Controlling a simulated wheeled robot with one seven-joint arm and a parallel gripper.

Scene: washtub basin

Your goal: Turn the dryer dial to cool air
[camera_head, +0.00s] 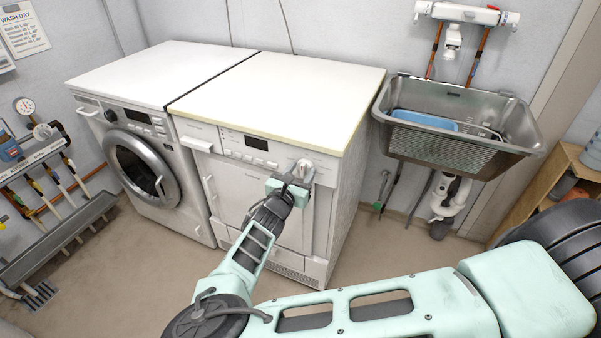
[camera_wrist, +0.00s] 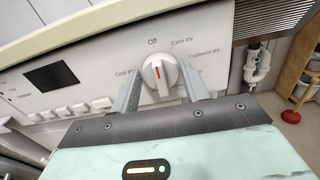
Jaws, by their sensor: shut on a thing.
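The dryer (camera_head: 270,135) is the white machine on the right of the pair, with a control panel along its top front. Its white dial (camera_wrist: 160,73) with a red pointer line sits on the panel; the dial also shows in the head view (camera_head: 304,168). The pointer aims near the "Off" mark at the top. A "Cool" label, partly hidden, lies to the dial's left; "Extra dry" and "Cupboard dry" lie to its right. My gripper (camera_wrist: 162,88) is shut on the dial, one finger on each side. It also shows at the panel's right end (camera_head: 293,178).
A washing machine (camera_head: 142,165) stands left of the dryer. A metal basin (camera_head: 455,150) with a blue tub hangs on the wall at right. In the wrist view, a dark display (camera_wrist: 52,77) and several buttons lie left of the dial. Floor in front is clear.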

